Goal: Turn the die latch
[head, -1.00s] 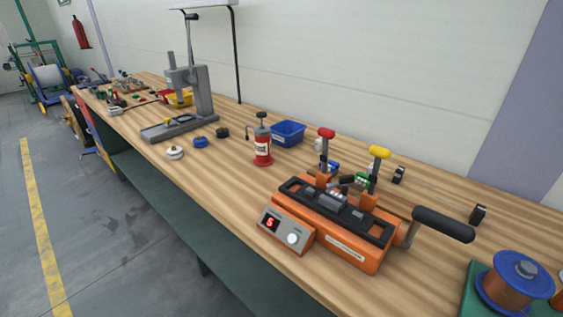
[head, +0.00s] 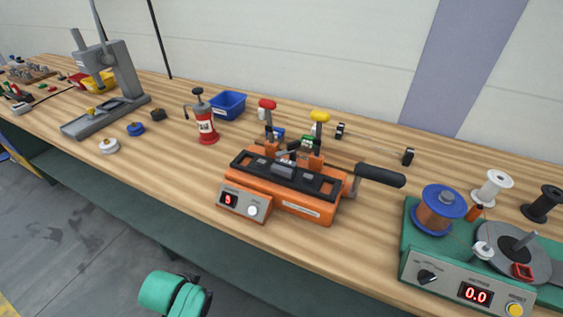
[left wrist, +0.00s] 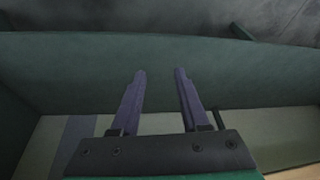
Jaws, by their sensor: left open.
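An orange bench device (head: 295,205) with a black top, a display reading 5 and a black side handle (head: 380,175) stands on the wooden bench. Two upright levers rise at its back, one with a red knob (head: 267,104) and one with a yellow knob (head: 320,116). A small grey block (head: 284,169) sits on its top. I cannot tell which part is the die latch. My left gripper (left wrist: 160,72) is open and empty in the left wrist view, before a dark green panel. Part of my green arm shows at the bottom of the head view. My right gripper is not seen.
A green winder (head: 425,259) with a copper spool stands at the right. A red pump can (head: 205,126), a blue bin (head: 228,104) and a grey press (head: 107,80) stand to the left. Bare wood (head: 170,170) lies along the front of the bench.

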